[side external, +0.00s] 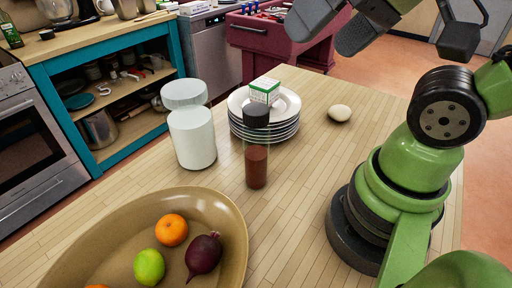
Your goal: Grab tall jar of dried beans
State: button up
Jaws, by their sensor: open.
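The tall jar (256,160) stands upright on the wooden table near the middle of the side external view. It is clear with a black lid, and reddish-brown contents fill its lower part; single beans are too small to make out. My gripper (408,38) is at the top right, partly cut off by the picture edge. Its dark fingertips are apart with nothing between them. It is above and to the right of the jar, well clear of it.
Close behind the jar are stacked white plates (236,129) with a small green-and-white box (265,90) on top. A white canister (192,138) stands left. A brown bowl (232,243) holding fruit and a beetroot is in front. An egg-like object (339,113) lies right.

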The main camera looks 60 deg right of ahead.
jog(key=c, duration=0.3)
jog(key=shift+w, duration=0.1)
jog(key=n+g+h, duration=0.2)
jog(key=n+g, duration=0.2)
jog(key=g, duration=0.3)
send_over(256, 109)
jog(key=f, duration=0.4)
jog(key=s+f, duration=0.1)
jog(key=f, duration=0.1)
jog(key=shift+d+f, duration=0.25)
jog(key=shift+w+f, duration=0.2)
jog(key=shift+f, duration=0.05)
notch_tip(256, 109, down, 5)
jog(key=shift+r, duration=0.15)
jog(key=shift+w+a+f, duration=0.1)
jog(key=shift+w+f, duration=0.05)
jog(key=shift+f, duration=1.2)
jog(key=shift+w+a+f, duration=0.1)
jog(key=shift+w+f, duration=0.05)
jog(key=shift+f, duration=1.15)
